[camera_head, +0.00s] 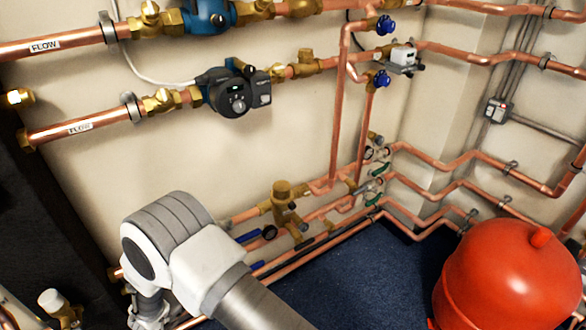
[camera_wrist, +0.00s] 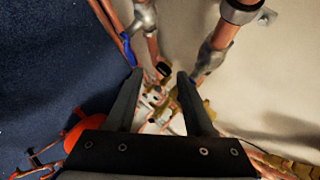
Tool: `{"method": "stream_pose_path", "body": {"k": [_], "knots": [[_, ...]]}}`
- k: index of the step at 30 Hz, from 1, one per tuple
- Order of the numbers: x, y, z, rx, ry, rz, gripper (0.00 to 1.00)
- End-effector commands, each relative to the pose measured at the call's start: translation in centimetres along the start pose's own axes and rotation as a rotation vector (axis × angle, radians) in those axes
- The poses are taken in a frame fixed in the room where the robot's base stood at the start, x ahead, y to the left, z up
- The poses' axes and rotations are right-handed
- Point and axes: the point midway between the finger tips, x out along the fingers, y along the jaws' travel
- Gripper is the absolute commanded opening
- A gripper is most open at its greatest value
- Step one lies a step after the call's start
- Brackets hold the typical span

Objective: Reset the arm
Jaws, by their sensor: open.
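My gripper (camera_wrist: 160,82) shows in the wrist view with its two dark fingers spread apart. It is open and I see nothing between the fingertips except pipework further back. In the head view my grey and white arm (camera_head: 190,250) reaches up from the bottom edge at the lower left, in front of the low pipes. My gripper is not clearly visible there. In the wrist view a pipe with a blue-handled valve (camera_wrist: 142,22) lies beyond the left finger, and another pipe (camera_wrist: 222,36) with a grey clamp lies beyond the right finger.
Copper pipes marked FLOW (camera_head: 50,46) run along the left wall with a dark pump (camera_head: 235,92). Brass valves (camera_head: 285,200) sit on the low pipes beside my arm. A red tank (camera_head: 508,280) stands at the lower right. Blue floor (camera_head: 370,275) between arm and tank looks clear.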

Motion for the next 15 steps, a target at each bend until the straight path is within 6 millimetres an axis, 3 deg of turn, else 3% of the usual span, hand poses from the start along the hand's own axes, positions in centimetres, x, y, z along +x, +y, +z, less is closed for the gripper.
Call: {"method": "stream_pose_path", "body": {"k": [1,6,11,15], "knots": [[0.1,-3.0,-0.1,0.005,-0.051,-0.001,0.53],[0.0,-11.1,-1.0,-0.041,-0.223,-0.017,0.53],[-1.1,-17.7,-3.5,-0.115,-0.363,-0.052,0.53],[-2.7,-22.5,-6.8,-0.204,-0.464,-0.095,0.53]]}}
